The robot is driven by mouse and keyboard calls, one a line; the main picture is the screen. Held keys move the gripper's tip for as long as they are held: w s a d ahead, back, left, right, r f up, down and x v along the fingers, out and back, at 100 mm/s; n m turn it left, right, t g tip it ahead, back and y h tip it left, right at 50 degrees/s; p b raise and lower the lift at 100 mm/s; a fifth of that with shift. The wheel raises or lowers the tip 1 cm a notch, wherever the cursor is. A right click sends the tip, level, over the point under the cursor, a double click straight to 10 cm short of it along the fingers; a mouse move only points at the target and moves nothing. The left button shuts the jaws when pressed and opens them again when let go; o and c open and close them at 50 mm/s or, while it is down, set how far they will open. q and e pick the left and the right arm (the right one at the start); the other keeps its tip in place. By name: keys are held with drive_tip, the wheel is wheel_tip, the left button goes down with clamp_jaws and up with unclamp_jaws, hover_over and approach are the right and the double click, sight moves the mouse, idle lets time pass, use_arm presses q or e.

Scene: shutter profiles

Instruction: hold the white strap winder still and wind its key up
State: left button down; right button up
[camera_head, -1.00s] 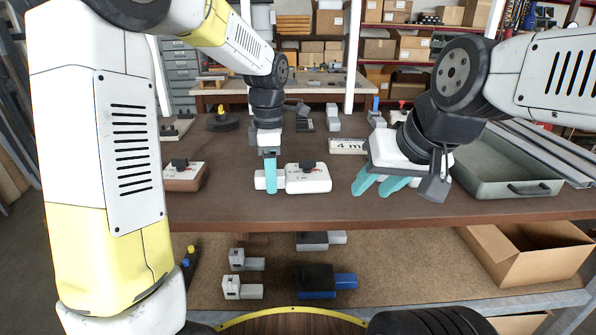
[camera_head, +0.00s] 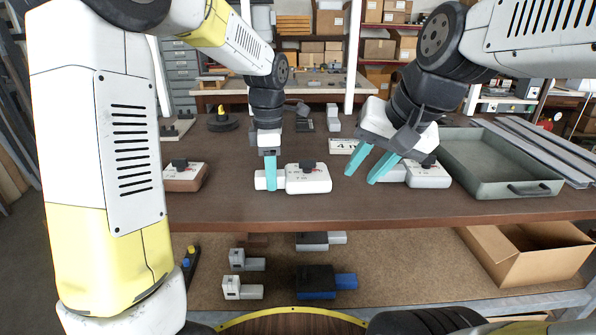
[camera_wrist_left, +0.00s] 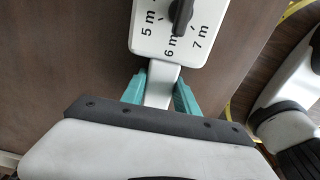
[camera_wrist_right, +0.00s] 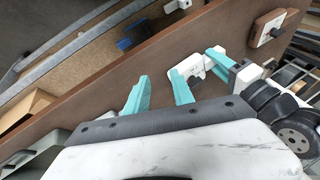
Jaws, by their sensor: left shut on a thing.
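The white strap winder (camera_head: 308,181) lies on the brown bench, with its dark key (camera_head: 308,166) on top. In the left wrist view its face (camera_wrist_left: 150,42) shows 5 m, 6 m and 7 m, and the key (camera_wrist_left: 181,14) stands near the 6 m mark. My left gripper (camera_head: 270,187) is shut on the pale tab (camera_wrist_left: 160,88) at the winder's left end. My right gripper (camera_head: 360,177) is open and empty, just right of the winder and apart from it. The right wrist view shows the winder (camera_wrist_right: 189,67) beyond its open fingers.
A second white winder (camera_head: 428,175) lies to the right, partly behind my right gripper. A brown winder (camera_head: 184,179) lies at left. A grey-green tray (camera_head: 500,188) is at right. The front bench strip is clear.

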drive_tip(key=w+a+r+m+g+y, duration=0.2)
drive_tip(key=w+a+m+g, duration=0.15)
drive_tip(key=w+m, duration=0.5)
drive_tip(key=m+g+y, duration=0.1)
drive_tip(key=m+g, duration=0.1)
drive_tip(key=m, duration=0.4)
hover_over(307, 165)
drive_tip(key=shift+w+d+f, duration=0.1)
drive_tip(key=shift+d+f, duration=0.1)
drive_tip(key=shift+w+a+f+y, duration=0.2)
drive_tip(key=shift+f+y, duration=0.05)
drive_tip(key=shift+y, duration=0.05)
drive_tip(key=shift+f, duration=3.75)
clamp_jaws()
drive_tip(key=shift+d, duration=0.1)
